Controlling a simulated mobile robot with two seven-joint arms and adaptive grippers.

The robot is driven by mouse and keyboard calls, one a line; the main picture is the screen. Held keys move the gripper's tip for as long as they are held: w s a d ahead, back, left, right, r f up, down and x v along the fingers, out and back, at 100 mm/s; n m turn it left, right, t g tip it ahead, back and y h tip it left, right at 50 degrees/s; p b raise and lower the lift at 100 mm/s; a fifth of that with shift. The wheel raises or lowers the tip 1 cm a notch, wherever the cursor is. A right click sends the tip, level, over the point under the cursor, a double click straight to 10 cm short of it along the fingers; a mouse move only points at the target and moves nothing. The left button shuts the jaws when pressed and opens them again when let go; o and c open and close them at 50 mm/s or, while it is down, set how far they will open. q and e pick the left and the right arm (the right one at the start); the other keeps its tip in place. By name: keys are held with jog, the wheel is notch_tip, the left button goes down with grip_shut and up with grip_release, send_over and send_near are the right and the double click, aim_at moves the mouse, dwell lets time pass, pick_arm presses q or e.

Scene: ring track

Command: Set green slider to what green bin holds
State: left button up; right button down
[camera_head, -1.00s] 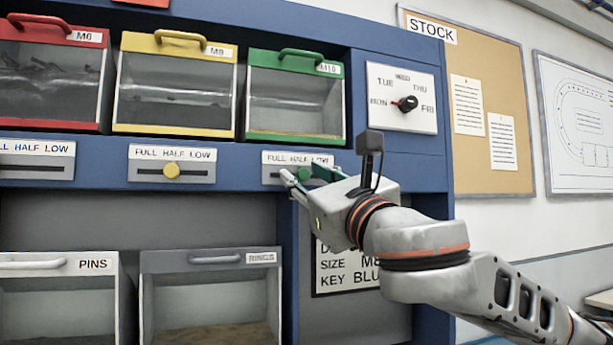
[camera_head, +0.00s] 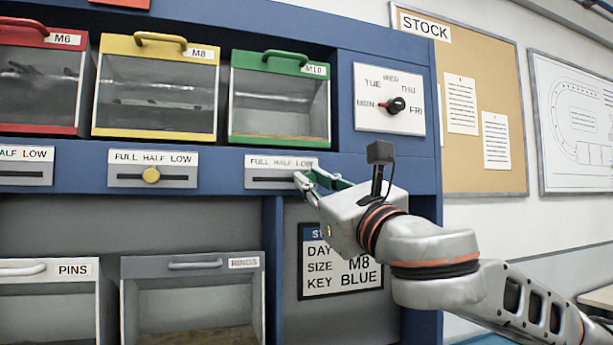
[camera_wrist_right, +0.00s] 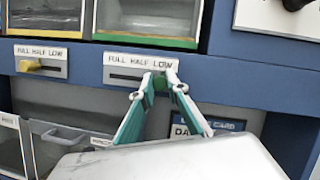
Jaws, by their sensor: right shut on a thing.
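My right gripper (camera_head: 308,183) is at the plate's right end, under LOW. In the wrist view its fingertips (camera_wrist_right: 162,80) are closed around the green slider knob (camera_wrist_right: 160,83), which they mostly hide. My left gripper is not in view.
A yellow bin (camera_head: 156,85) and a red bin (camera_head: 40,80) stand to the left. The yellow slider knob (camera_head: 151,175) is near HALF. A day dial (camera_head: 396,105) is on the right. A card (camera_head: 340,275) hangs below my right gripper.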

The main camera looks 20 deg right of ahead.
jog(key=shift+d, duration=0.15)
jog(key=c, duration=2)
grip_release()
jog(key=shift+o, duration=0.2)
jog(key=shift+d, duration=0.15)
jog(key=a+v, duration=0.1)
jog(key=v, duration=0.6)
jog(key=shift+s+d+f, duration=0.15)
jog(key=shift+s+d, duration=0.05)
jog(key=shift+d, duration=0.2)
